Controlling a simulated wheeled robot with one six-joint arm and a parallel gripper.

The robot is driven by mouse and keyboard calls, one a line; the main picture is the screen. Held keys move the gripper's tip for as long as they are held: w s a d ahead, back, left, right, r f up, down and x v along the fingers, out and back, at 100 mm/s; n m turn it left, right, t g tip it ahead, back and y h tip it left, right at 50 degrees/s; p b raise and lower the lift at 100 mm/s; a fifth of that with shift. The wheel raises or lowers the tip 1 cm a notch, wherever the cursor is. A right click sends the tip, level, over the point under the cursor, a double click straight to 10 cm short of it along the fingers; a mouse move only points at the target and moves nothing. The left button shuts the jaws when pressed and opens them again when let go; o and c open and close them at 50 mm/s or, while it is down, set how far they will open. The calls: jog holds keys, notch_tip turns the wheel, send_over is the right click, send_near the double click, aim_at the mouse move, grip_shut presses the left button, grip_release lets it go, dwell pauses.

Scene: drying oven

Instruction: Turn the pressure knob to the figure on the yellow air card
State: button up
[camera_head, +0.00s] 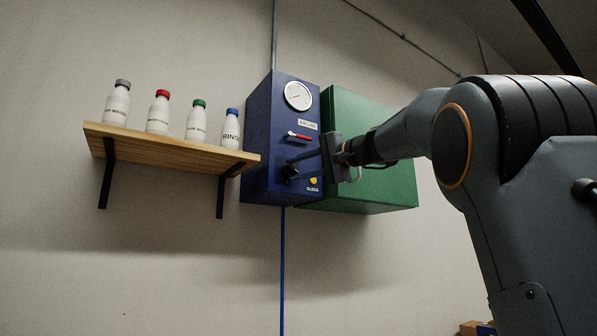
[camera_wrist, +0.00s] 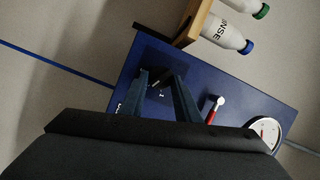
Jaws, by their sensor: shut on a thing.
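The blue air panel (camera_head: 268,140) hangs on the wall and carries a round white pressure gauge (camera_head: 298,95) near its top. A dark knob (camera_head: 287,174) sits low on its front. My gripper (camera_head: 291,167) reaches in from the right and is shut on the knob, one finger on each side. In the wrist view, the gripper (camera_wrist: 158,80) straddles the knob, which is mostly hidden between the fingers. The gauge (camera_wrist: 264,133) shows at the right there, partly cut off by my wrist. I see no yellow card with a figure in either view.
A red-handled lever (camera_head: 298,136) is above the knob, and a yellow button (camera_head: 313,181) marked BLEED is below right. A green cabinet (camera_head: 365,150) adjoins on the right. A wooden shelf (camera_head: 170,150) with several bottles is close on the left.

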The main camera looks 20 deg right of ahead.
dwell(0.4)
jog(key=o, duration=1)
jog(key=shift+o, duration=0.2)
jog(key=b+v, duration=0.2)
jog(key=v, duration=0.5)
jog(key=shift+s+d, duration=0.25)
jog(key=shift+s, duration=0.05)
jog(key=shift+f, duration=0.1)
